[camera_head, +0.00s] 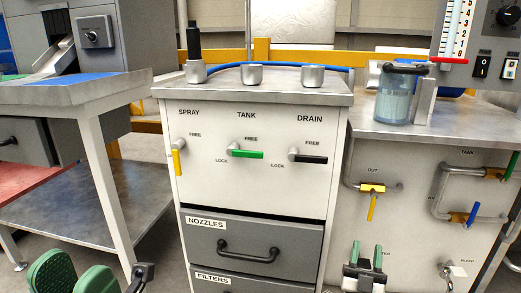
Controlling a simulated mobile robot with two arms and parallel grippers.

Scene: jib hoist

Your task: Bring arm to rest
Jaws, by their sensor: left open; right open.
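My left gripper (74,277) is at the bottom left corner, with its two green finger pads apart and nothing seen between them. My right gripper (367,257) is low at the right of centre, in front of the right cabinet. Its two green-tipped fingers point up and stand apart, with nothing held. Neither gripper visibly touches anything. Most of both arms is out of view. I cannot make out a hoist arm in this view.
The middle cabinet (245,185) has yellow, green and black levers above a NOZZLES drawer (255,245). The right cabinet (415,180) carries pipes, valve handles and a clear jar (394,97). A grey table (75,90) stands left. Floor shows between table and cabinet.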

